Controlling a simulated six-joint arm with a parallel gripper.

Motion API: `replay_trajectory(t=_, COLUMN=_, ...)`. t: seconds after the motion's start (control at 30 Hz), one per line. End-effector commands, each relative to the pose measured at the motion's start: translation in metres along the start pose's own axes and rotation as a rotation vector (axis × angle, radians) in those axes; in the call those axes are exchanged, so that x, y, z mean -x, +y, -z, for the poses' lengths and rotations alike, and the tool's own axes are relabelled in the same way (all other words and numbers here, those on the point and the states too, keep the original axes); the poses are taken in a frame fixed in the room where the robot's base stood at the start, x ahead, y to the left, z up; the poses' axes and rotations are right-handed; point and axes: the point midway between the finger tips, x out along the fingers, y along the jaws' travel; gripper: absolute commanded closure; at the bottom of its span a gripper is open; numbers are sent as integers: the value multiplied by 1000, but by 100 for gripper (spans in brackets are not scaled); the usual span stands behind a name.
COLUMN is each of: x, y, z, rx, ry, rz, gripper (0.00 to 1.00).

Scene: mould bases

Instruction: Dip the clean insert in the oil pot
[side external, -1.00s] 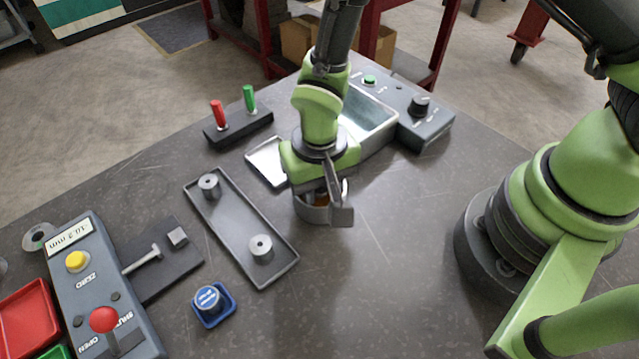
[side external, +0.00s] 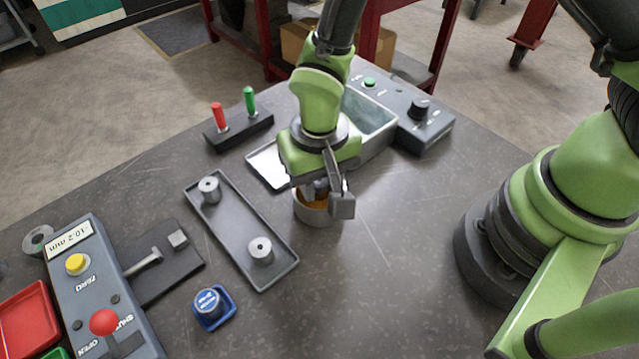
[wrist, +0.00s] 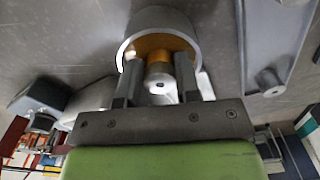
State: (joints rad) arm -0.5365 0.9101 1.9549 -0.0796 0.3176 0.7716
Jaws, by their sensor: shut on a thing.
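My gripper (side external: 326,192) points down over the oil pot and is shut on a small grey metal insert (side external: 309,190). The round grey oil pot (side external: 314,215) stands on the table, with amber oil visible inside. In the wrist view the insert (wrist: 160,82) sits between both fingers, in front of the pot's opening (wrist: 160,18). Its far end looks amber; I cannot tell whether it is coated or still touches the oil. The fingers partly hide the insert and pot in the side view.
A long grey tray (side external: 224,228) left of the pot holds two metal inserts (side external: 210,190). A silver plate (side external: 266,165) and a metal basin (side external: 372,117) lie behind. A blue holder (side external: 214,306) and a control box (side external: 92,278) are front left. Table right of the pot is clear.

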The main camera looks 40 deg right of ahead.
Motion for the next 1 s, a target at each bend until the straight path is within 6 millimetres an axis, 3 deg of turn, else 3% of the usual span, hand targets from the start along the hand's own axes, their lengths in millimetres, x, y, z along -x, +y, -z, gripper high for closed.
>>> replay_trajectory(t=0.7, x=45, y=0, z=0, rx=1, ry=1, rz=1, gripper=98)
replay_trajectory(t=1.0, x=48, y=0, z=0, rx=1, ry=0, rz=-1, gripper=98)
